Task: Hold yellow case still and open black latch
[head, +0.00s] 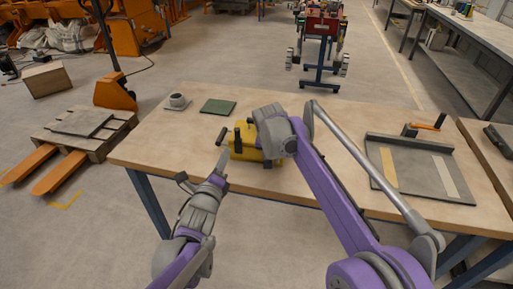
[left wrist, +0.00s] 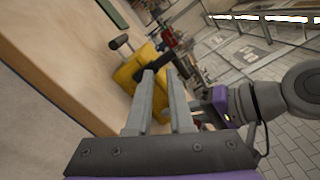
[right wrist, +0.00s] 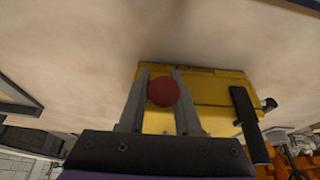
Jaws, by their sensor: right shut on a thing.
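The yellow case (head: 243,151) sits on the wooden table near its front edge. It also shows in the left wrist view (left wrist: 124,74) and the right wrist view (right wrist: 215,88). The black latch (right wrist: 248,124) sticks out from one side of the case; a black bar (left wrist: 155,66) that looks like it lies just beyond my left fingertips. My left gripper (left wrist: 160,78) is open, close to the case, with a gap between its fingers. My right gripper (right wrist: 161,78) is shut on a round red knob (right wrist: 163,92) at the case; the head view hides its fingertips behind my arm.
A grey tray (head: 420,165) with an orange-handled part (head: 428,125) is at the right. A bare table area lies left of the case.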

